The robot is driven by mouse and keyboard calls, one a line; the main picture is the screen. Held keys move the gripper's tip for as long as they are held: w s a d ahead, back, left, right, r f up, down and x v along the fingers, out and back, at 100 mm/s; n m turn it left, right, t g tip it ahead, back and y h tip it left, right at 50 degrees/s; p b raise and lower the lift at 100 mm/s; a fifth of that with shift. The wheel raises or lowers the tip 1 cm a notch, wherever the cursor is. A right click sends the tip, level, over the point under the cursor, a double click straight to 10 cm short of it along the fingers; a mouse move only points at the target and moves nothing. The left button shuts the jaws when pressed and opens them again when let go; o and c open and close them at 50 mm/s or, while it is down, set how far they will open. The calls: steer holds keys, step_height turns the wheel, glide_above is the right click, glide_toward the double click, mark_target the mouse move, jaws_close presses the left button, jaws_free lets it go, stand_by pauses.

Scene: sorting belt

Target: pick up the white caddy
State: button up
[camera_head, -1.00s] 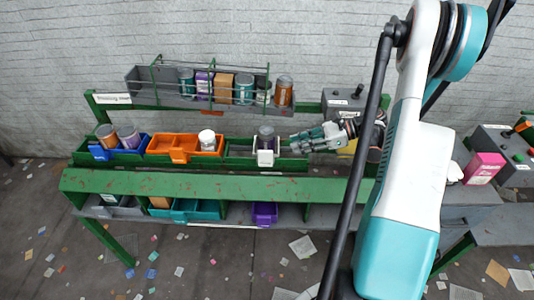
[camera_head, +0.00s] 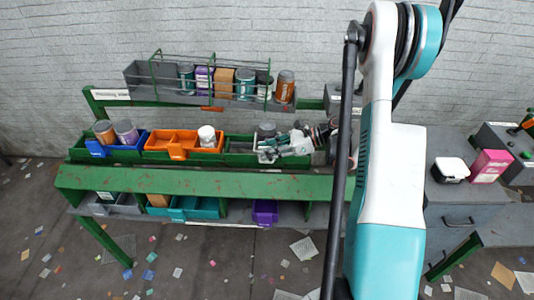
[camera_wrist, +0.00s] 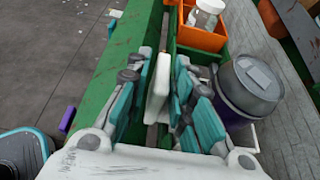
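The white caddy (camera_head: 262,156) sits in the green trough of the bench, mostly covered by my gripper in the head view. A grey-lidded can (camera_wrist: 250,88) stands in it; the can's lid also shows in the head view (camera_head: 267,129). In the wrist view the caddy's white front wall (camera_wrist: 158,88) stands upright between my teal fingers. My gripper (camera_wrist: 160,85) is open around that wall, with narrow gaps visible on both sides. The rest of the caddy is largely hidden behind the fingers and the can.
An orange caddy (camera_head: 182,153) with a white-lidded jar (camera_head: 206,135) is to the left. A blue caddy (camera_head: 97,153) with cans stands further left. A wire-railed shelf (camera_head: 140,78) holds cans and boxes above. The green beam (camera_head: 160,181) runs along the front.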

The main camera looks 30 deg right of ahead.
steer(key=shift+x, duration=0.85)
jaws_close()
